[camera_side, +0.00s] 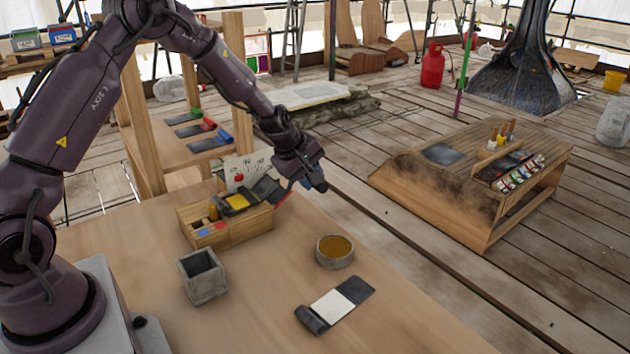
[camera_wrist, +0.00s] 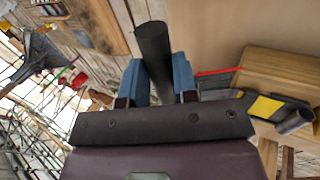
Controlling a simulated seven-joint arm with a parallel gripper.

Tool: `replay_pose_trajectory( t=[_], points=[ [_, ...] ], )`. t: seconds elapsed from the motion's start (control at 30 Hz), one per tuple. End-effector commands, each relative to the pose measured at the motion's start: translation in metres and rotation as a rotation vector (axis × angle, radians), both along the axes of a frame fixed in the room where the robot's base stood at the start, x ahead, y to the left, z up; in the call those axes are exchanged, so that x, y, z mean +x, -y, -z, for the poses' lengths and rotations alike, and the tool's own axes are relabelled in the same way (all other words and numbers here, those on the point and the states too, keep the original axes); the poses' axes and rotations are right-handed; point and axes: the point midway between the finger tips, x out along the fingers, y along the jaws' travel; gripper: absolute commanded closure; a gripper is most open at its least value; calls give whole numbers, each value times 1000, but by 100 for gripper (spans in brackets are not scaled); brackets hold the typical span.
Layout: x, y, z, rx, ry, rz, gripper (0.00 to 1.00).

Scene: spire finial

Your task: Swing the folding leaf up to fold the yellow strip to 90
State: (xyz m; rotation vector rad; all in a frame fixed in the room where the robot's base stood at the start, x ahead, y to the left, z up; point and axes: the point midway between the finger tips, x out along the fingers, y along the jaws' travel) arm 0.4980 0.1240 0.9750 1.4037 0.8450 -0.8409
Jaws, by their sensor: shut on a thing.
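The folding jig (camera_side: 228,230) is a wooden block on the table. The yellow strip (camera_side: 237,201) lies across its top and also shows in the wrist view (camera_wrist: 264,107). The dark folding leaf (camera_side: 267,190) with a red edge (camera_wrist: 218,71) is on the side toward my gripper and looks tilted in the side view. My gripper (camera_side: 312,178) is above and right of the jig. In the wrist view its blue fingers (camera_wrist: 159,82) are shut on a dark round bar (camera_wrist: 154,45). Whether the bar joins the leaf is hidden. A white marked card (camera_side: 247,170) stands behind the jig.
A grey square cup (camera_side: 202,277), a round tin with amber contents (camera_side: 334,251) and a dark-and-white flat piece (camera_side: 335,303) sit on the table in front. A wooden shelf frame (camera_side: 150,110) stands behind. A low wooden bench (camera_side: 470,185) is right.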

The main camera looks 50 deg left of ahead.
Motion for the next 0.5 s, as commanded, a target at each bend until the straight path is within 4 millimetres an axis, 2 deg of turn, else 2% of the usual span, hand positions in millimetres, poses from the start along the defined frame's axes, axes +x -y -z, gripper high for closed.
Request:
replay_pose_trajectory(
  t=[0.03, 0.5],
  points=[
    [-9, -2, 3, -7, 12, -3, 100],
    [-32, 0, -8, -8, 238, 2, 100]
  ],
)
